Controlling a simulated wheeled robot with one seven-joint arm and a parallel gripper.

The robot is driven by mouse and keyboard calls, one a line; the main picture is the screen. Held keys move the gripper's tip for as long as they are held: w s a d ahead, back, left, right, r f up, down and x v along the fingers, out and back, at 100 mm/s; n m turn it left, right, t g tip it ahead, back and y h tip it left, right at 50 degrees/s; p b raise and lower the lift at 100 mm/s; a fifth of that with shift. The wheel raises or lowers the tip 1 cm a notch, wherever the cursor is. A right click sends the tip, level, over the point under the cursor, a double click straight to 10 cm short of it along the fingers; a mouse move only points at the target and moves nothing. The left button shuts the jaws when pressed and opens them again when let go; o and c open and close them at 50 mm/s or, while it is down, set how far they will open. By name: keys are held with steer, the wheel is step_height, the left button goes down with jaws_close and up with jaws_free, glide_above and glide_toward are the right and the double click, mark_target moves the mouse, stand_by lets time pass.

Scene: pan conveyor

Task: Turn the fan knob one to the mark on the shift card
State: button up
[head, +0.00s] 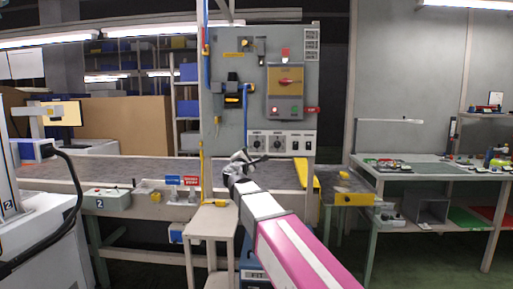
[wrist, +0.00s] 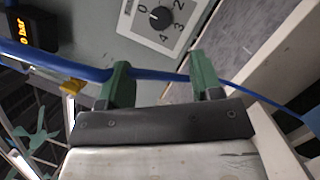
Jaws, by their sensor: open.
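My gripper (head: 241,160) is in front of the lower part of the grey control panel (head: 228,108). In the wrist view my gripper (wrist: 163,82) shows two green fingers spread apart, with no knob between them. Beyond the fingertips is a black knob (wrist: 158,17) on a white dial plate with numbers; 0, 2, 3 and 4 are readable. The head view shows two dials side by side, a left knob (head: 256,143) and a right knob (head: 278,144). Their labels are too small to read, and I cannot tell which is fan one. I cannot identify the shift card.
A blue cable (wrist: 150,74) crosses the wrist view at the fingers; I cannot tell whether it touches them. A red-handled switch box (head: 286,92) is above the dials. The conveyor belt (head: 130,172) runs below the panel. A small stool (head: 212,220) stands in front.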

mark_target(257, 145)
steer(key=x, duration=1)
steer(key=c, duration=0.9)
